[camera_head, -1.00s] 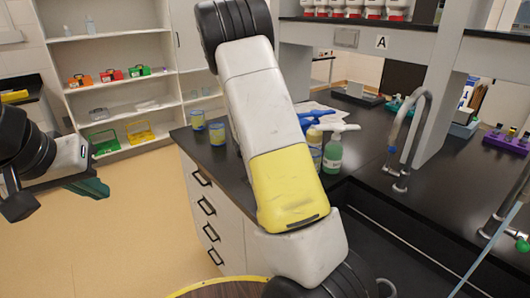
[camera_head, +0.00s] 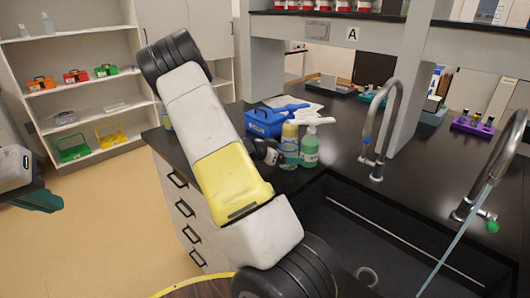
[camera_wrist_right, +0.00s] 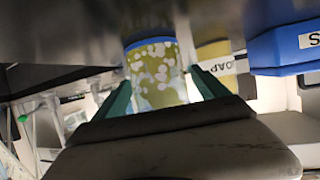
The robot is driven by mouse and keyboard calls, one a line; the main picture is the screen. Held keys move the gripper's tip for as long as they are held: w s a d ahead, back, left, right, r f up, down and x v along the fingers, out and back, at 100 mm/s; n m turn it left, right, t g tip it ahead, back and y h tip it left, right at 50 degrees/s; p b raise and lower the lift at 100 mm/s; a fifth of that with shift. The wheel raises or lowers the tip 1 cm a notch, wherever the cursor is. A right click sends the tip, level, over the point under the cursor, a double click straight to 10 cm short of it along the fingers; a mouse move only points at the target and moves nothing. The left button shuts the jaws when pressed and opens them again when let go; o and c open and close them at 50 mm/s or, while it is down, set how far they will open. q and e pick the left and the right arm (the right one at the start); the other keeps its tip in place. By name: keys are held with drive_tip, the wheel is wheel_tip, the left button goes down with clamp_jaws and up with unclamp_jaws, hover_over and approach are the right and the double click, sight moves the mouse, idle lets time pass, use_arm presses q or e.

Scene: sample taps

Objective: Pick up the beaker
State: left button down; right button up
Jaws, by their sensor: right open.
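In the right wrist view, my right gripper (camera_wrist_right: 160,77) is open, with one green finger on each side of a yellow container with white spots and a blue band (camera_wrist_right: 160,78). I cannot tell whether the fingers touch it, or whether it is the beaker.
A soap bottle (camera_head: 289,143) and a green bottle (camera_head: 310,148) stand beside a blue box (camera_head: 264,121) on the black counter (camera_head: 345,135). A sink (camera_head: 390,235) with tall taps (camera_head: 384,130) is at the right. White shelves (camera_head: 75,95) stand at the back left.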

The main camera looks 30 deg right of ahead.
sight(296, 146)
drive_tip(key=c, duration=1.6)
drive_tip(key=shift+o, duration=0.2)
drive_tip(key=shift+r, duration=0.45)
drive_tip(key=r, duration=0.3)
drive_tip(key=shift+s+a, duration=0.1)
drive_tip(key=shift+s, duration=0.15)
drive_tip(key=s+a+r, duration=0.1)
drive_tip(key=s+a, duration=0.6)
drive_tip(key=s, duration=0.6)
drive_tip(key=shift+s+a, duration=0.25)
drive_tip(key=shift+a, duration=0.1)
drive_tip(key=shift+r, duration=0.1)
